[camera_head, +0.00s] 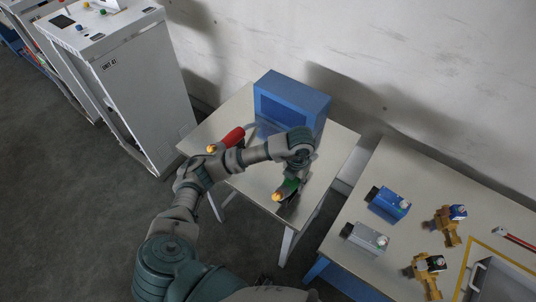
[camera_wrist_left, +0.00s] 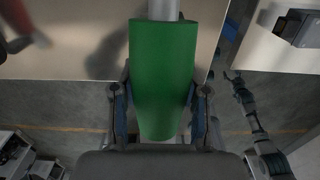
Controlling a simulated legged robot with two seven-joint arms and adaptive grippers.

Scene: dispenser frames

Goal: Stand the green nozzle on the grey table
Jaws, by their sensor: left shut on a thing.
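The green nozzle (camera_head: 290,184) is in my left gripper (camera_head: 287,200), over the front right part of the small grey table (camera_head: 255,188). A yellow tip shows beside it in the head view. In the left wrist view the green nozzle (camera_wrist_left: 163,75) lies between both fingers of my left gripper (camera_wrist_left: 160,112), with a grey tube at its upper end. The fingers are shut on its sides. I cannot tell whether the nozzle touches the table. An arm of mine shows at the right in the wrist view; its gripper (camera_wrist_left: 232,76) is too small to read.
A blue box (camera_head: 300,92) stands at the back of the small table. A red nozzle (camera_head: 233,137) is at its left, behind my forearm. A second table (camera_head: 345,262) at the right carries blue, grey and yellow devices. White cabinets (camera_head: 125,85) stand at the left.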

